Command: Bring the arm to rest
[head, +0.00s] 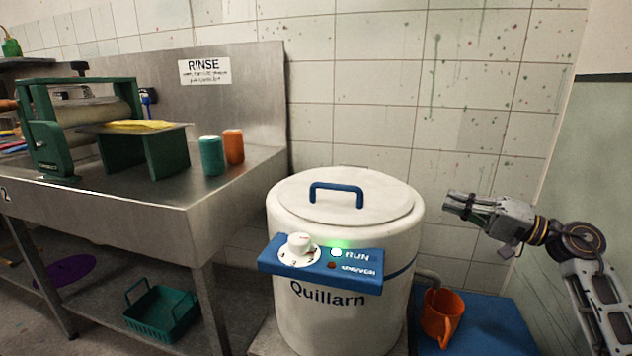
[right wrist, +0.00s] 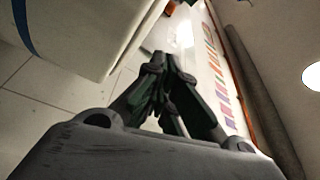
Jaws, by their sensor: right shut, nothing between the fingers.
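My right gripper (head: 457,204) is shut and empty, held in the air to the right of the white Quillarn drum (head: 340,270) in the head view. It is apart from the drum, and its arm comes in from the right edge. In the right wrist view its fingers (right wrist: 165,60) are together with nothing between them. The drum has a closed lid with a blue handle (head: 336,193) and a blue control panel (head: 320,264) with a white knob and a green glow by RUN. My left gripper is not in view.
A steel sink bench (head: 150,225) at the left bears a green roller press (head: 80,115), a teal jar (head: 211,156) and an orange jar (head: 234,147). A tiled wall is behind the drum.

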